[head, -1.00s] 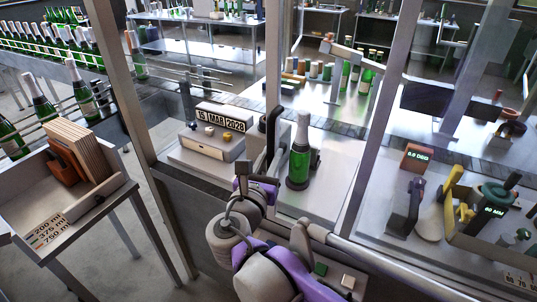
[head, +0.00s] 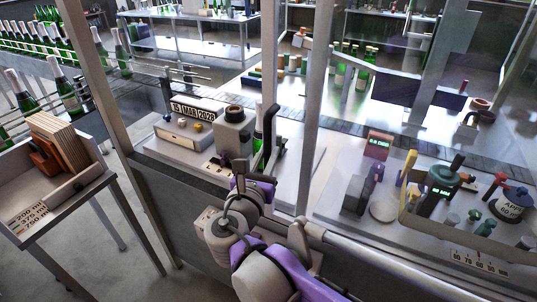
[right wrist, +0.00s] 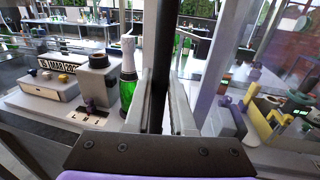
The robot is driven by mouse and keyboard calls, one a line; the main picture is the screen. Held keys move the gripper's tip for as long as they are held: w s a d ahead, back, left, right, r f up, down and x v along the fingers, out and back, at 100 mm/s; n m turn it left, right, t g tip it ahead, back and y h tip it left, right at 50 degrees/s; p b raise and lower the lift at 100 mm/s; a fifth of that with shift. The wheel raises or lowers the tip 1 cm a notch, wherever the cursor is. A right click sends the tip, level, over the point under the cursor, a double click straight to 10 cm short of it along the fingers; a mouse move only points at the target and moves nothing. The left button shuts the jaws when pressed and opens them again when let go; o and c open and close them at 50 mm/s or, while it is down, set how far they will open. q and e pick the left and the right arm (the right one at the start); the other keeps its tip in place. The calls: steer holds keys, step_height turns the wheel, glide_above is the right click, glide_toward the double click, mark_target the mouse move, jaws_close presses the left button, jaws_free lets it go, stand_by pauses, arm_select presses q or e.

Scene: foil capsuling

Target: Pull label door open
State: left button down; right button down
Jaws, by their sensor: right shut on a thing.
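My right gripper (head: 246,172) is at the cabinet front in the head view, on the upright black handle (head: 269,140). In the right wrist view the gripper (right wrist: 160,105) has one finger on each side of the black handle bar (right wrist: 157,50), shut on it. The label door itself is hard to separate from the cabinet's grey posts and clear panes. A green bottle (right wrist: 128,72) with a white neck stands left of the handle in the wrist view. In the head view the handle partly hides it. My left gripper is not in view.
A date unit (head: 190,110) and a grey block with a dark round top (head: 234,128) sit inside the cabinet. A grey post (head: 307,110) stands right of the handle. A wooden-edged tray stand (head: 60,205) is at left. A rail runs along the front right.

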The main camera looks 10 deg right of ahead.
steer(key=shift+f, duration=0.1)
stand_by(0.3)
steer(key=c, duration=0.8)
jaws_free()
steer(key=shift+o, duration=0.2)
steer(key=b+v, duration=0.1)
steer(key=v, duration=1)
steer(key=shift+w, duration=0.1)
